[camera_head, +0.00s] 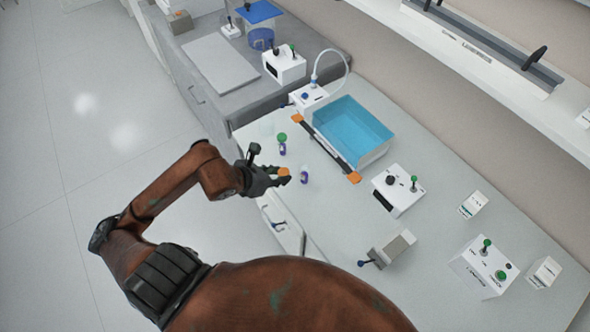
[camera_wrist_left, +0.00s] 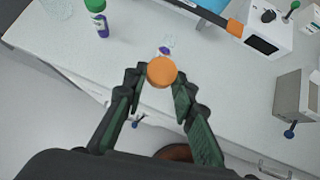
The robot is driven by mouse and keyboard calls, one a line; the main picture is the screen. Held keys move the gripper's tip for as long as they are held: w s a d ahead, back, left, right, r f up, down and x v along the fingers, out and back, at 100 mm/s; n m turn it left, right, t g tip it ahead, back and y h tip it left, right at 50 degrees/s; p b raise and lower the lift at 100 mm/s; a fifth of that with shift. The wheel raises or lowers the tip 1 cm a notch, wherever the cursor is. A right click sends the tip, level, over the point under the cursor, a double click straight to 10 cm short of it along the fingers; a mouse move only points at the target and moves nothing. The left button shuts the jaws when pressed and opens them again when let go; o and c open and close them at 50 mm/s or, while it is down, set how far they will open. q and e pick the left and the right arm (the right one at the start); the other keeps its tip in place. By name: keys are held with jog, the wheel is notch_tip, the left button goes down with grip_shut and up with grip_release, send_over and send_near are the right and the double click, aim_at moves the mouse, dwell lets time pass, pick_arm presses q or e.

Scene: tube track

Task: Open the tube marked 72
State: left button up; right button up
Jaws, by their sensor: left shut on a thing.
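My left gripper (camera_head: 279,176) is shut on an orange cap (camera_head: 284,172) at its fingertips, above the table. In the left wrist view the cap (camera_wrist_left: 161,71) sits between the fingertips of the gripper (camera_wrist_left: 158,80). A small tube with a purple label (camera_head: 304,176) stands just right of the fingertips, apart from the cap, with no cap visible on it. In the wrist view it is partly hidden behind the orange cap. A green-capped tube (camera_head: 282,148) stands further back; it also shows in the wrist view (camera_wrist_left: 101,27). No number is legible on either tube. My right gripper is not in view.
A blue-filled tray (camera_head: 381,154) stands behind, with an orange-ended bar (camera_head: 325,147) along its front. White boxes with knobs (camera_head: 399,190) stand to the right. A grey block with a blue lever (camera_head: 391,249) lies nearer. The table's front edge is close to my arm.

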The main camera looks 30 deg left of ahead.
pick_arm(q)
jog(key=w+a+f, duration=0.1)
jog(key=w+f, duration=0.2)
jog(key=w, duration=0.1)
jog(key=w+a+f+b, duration=0.1)
jog(key=w+a+f, duration=0.1)
jog(key=w+f, duration=0.1)
jog(key=w+a+f, duration=0.2)
jog(key=w+f, duration=0.1)
jog(key=w, duration=0.2)
jog(key=shift+a+f, duration=0.25)
jog(key=shift+f, duration=0.15)
jog(key=shift+w+a+f+b, duration=0.1)
jog(key=shift+w+f+b, duration=0.05)
jog(key=shift+f+b, duration=0.15)
jog(key=shift+w+f, duration=0.1)
jog(key=shift+f, duration=1.5)
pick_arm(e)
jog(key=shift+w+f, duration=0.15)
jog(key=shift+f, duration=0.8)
